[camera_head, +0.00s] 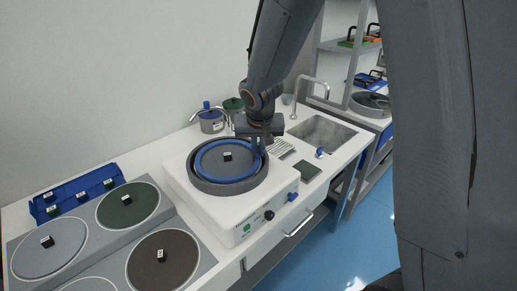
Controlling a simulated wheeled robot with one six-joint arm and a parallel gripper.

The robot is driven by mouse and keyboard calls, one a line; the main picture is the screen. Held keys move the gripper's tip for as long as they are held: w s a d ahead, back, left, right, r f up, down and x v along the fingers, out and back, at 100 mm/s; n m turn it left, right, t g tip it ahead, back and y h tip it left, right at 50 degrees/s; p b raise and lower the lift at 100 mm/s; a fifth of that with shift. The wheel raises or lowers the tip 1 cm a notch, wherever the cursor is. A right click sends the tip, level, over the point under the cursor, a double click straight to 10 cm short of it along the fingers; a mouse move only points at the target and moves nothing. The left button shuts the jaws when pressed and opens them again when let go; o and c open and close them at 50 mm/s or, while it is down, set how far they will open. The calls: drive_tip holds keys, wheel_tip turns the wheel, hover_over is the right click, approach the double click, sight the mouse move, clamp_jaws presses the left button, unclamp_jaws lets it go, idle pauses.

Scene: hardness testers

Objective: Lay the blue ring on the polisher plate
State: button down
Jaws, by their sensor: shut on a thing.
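The blue ring (199,158) lies flat over the polisher's round plate (216,165), circling a dark disc with a small black block in its middle. The polisher (225,216) is a white box with a grey bowl rim around the plate. My gripper (260,147) points down at the right edge of the ring and is shut on it. The fingertips are small here, and I cannot tell whether the ring touches the plate.
A tray with several round discs (127,205) stands at the left, with a blue rack (75,199) behind it. A kettle-like pot (211,122) and a green jar (233,105) stand behind the polisher. A sink (322,132) with a tap lies at the right.

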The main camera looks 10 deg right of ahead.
drive_tip(key=c, duration=1.8)
unclamp_jaws()
drive_tip(key=v, duration=0.6)
drive_tip(key=shift+s+r+b, duration=0.15)
drive_tip(key=shift+r+b, duration=0.15)
drive_tip(key=shift+b, duration=0.1)
drive_tip(key=s+d+f+g, duration=0.1)
drive_tip(key=s+d, duration=0.1)
drive_tip(key=s, duration=0.4)
drive_tip(key=s+d+f+g, duration=0.1)
drive_tip(key=s+d+f, duration=0.1)
drive_tip(key=s, duration=0.4)
drive_tip(key=s+d+f+n+g, duration=0.1)
drive_tip(key=s+d+f, duration=0.1)
drive_tip(key=s+d, duration=0.2)
drive_tip(key=shift+s+f, duration=0.25)
drive_tip(key=shift+s, duration=1)
